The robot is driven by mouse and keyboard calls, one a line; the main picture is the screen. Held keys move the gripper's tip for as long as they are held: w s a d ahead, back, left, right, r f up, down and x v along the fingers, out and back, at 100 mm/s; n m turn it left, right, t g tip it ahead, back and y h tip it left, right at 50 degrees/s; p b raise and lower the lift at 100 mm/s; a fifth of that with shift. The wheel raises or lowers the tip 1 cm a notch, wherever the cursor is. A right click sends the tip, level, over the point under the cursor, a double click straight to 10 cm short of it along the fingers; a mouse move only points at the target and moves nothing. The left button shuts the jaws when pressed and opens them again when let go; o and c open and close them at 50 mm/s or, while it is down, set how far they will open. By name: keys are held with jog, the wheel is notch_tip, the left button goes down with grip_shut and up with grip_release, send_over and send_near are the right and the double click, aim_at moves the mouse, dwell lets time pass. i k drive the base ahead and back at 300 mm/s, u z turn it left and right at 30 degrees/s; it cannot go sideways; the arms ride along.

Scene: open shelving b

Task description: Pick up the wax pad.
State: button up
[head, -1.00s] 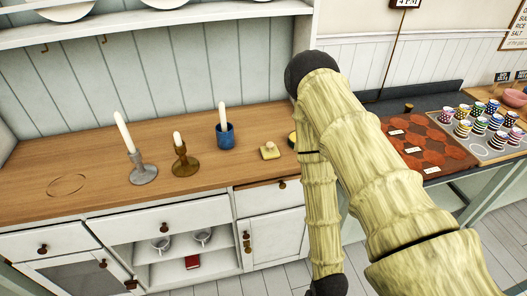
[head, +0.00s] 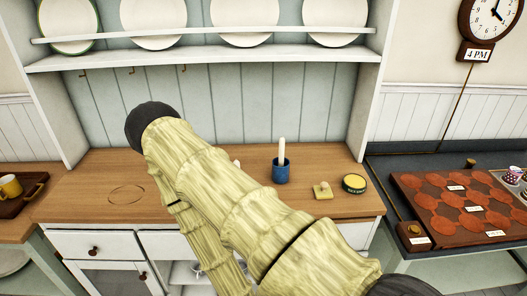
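A small pale yellow square pad with a knob on top (head: 322,191), which looks like the wax pad, lies on the wooden counter right of centre. A round dark tin with a yellow top (head: 354,183) sits just to its right, apart from it. A blue cup holding a white candle (head: 281,170) stands behind and left of the pad. My arm crosses the middle of the view, left of the pad. My gripper is not in view.
The wooden counter (head: 80,195) has bare room at left around a faint ring mark. My arm hides its middle. A shelf with plates (head: 205,57) overhangs the back. At right, a dark table bears a reddish patterned board (head: 463,205); at left, a tray holds a yellow mug (head: 10,186).

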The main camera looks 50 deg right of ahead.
aim_at(324, 192)
jog(key=u, duration=1.6)
jog(key=k, duration=1.75)
jog(key=z, duration=1.8)
